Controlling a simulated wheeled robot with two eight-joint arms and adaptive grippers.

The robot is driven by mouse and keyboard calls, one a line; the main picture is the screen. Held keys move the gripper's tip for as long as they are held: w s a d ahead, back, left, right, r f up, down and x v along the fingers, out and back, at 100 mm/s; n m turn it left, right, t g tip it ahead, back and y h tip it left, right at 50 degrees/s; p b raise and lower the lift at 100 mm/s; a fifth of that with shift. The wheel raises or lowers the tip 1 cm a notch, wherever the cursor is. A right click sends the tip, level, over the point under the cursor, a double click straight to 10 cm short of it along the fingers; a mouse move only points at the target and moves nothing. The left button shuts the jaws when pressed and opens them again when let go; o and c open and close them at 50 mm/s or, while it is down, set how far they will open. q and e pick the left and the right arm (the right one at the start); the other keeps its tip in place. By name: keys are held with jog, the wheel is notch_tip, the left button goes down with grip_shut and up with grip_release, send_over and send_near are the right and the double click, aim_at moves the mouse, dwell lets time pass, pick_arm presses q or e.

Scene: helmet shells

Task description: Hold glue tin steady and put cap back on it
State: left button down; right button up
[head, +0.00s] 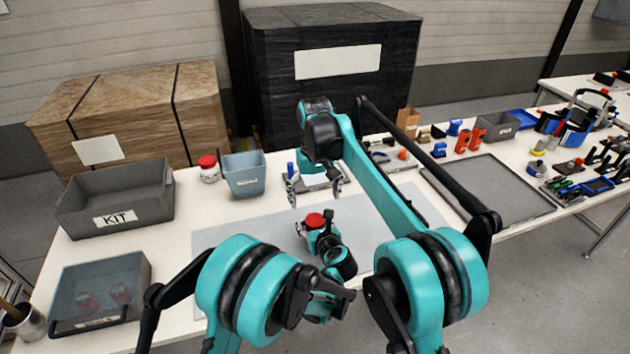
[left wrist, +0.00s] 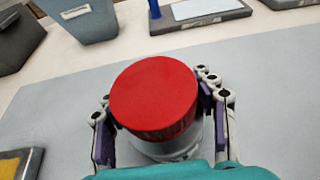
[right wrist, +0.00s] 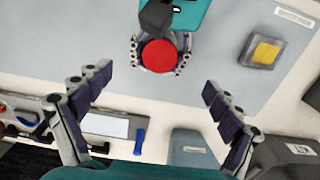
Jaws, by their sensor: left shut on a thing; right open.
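The glue tin, a pale grey-white cylinder, stands on the grey mat with the red cap (head: 314,220) on its top. In the left wrist view the cap (left wrist: 154,100) covers the top of the tin (left wrist: 165,147) and looks level; whether it is screwed tight cannot be told. My left gripper (head: 308,231) is shut around the tin's body, a finger on each side below the cap. My right gripper (head: 315,192) is open and empty, above and behind the tin. In the right wrist view the cap (right wrist: 158,56) lies beyond its spread fingers (right wrist: 158,78).
A blue-grey bin (head: 245,180) and another red-lidded jar (head: 208,170) stand behind on the left. A grey KIT box (head: 115,200) is at the far left. A yellow-topped block (right wrist: 263,52) lies on the mat. A flat grey tray (head: 490,195) lies to the right.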

notch_tip(320, 180, up, 9)
dwell(0.3)
jog(key=shift+r, duration=0.1)
pick_arm(q)
jog(key=shift+c, duration=2.2)
grip_release()
jog(key=shift+s, duration=0.1)
jog(key=v, duration=1.2)
